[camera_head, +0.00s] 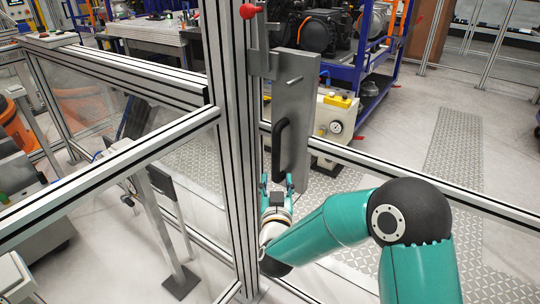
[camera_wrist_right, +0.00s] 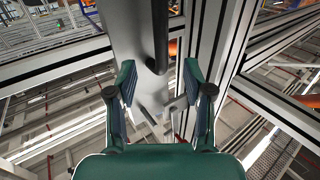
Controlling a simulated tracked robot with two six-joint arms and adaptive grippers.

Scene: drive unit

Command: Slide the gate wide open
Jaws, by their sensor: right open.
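The gate's grey plate (camera_head: 294,100) stands upright beside the thick aluminium post (camera_head: 236,150), with no clear gap between them in the head view. A black bar handle (camera_head: 281,146) is fixed upright on the plate. My right gripper (camera_head: 277,180) is open and empty just below the handle, fingers pointing up toward it. In the right wrist view, the handle (camera_wrist_right: 160,35) comes down from the top, and its lower end appears between the fingertips of the gripper (camera_wrist_right: 158,68). I cannot tell if they touch. My left gripper is not in view.
A red-knobbed lever (camera_head: 250,12) is at the top of the post. A lower rail (camera_head: 420,183) runs right from the plate. Fence rails (camera_head: 110,155) fill the left. Behind stand a blue rack (camera_head: 375,60) and a cream machine (camera_head: 335,118). Open floor lies at right.

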